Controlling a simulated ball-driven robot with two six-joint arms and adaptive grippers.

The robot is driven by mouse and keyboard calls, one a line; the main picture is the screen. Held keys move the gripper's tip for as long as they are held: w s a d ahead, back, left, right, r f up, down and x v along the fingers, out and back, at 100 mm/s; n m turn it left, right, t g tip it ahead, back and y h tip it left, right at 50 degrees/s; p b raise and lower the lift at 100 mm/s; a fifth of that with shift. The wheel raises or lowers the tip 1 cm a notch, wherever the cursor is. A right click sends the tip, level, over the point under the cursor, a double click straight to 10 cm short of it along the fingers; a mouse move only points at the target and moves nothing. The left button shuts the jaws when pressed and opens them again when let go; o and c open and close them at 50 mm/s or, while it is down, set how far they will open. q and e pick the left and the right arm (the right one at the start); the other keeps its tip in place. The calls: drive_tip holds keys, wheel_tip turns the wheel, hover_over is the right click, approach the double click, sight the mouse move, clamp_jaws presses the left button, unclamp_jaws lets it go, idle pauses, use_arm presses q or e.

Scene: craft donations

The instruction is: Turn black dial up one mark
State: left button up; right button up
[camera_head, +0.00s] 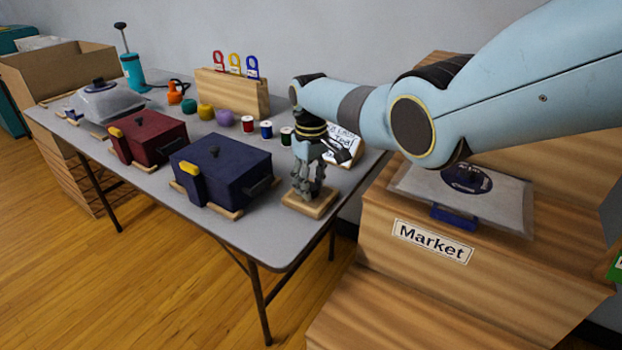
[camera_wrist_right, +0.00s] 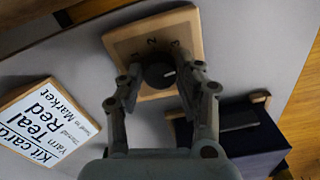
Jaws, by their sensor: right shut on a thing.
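The black dial (camera_wrist_right: 158,75) sits on a square wooden base in the right wrist view. A pale mark shows on its top, and a "2" is printed on the base above it. The wooden base (camera_head: 301,205) stands at the table's right end in the head view, where my gripper hides the dial. My right gripper (camera_head: 309,188) points down over the base. In the right wrist view its fingers (camera_wrist_right: 155,80) are on both sides of the dial, shut on it. My left gripper is not in view.
A dark blue box (camera_head: 225,175) with a yellow tab stands left of the dial base, with a red box (camera_head: 148,137) beyond. A white card (camera_head: 345,143) stands behind my gripper. Thread spools (camera_head: 266,130) stand behind. Wooden "Market" crates (camera_head: 385,250) stand at right.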

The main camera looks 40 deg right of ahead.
drive_tip(key=shift+m, duration=0.7)
drive_tip(key=o, duration=1.2)
drive_tip(key=shift+c, duration=0.2)
drive_tip(key=shift+r, duration=0.1)
wheel_tip(320, 180, up, 12)
drive_tip(key=shift+f, duration=0.2)
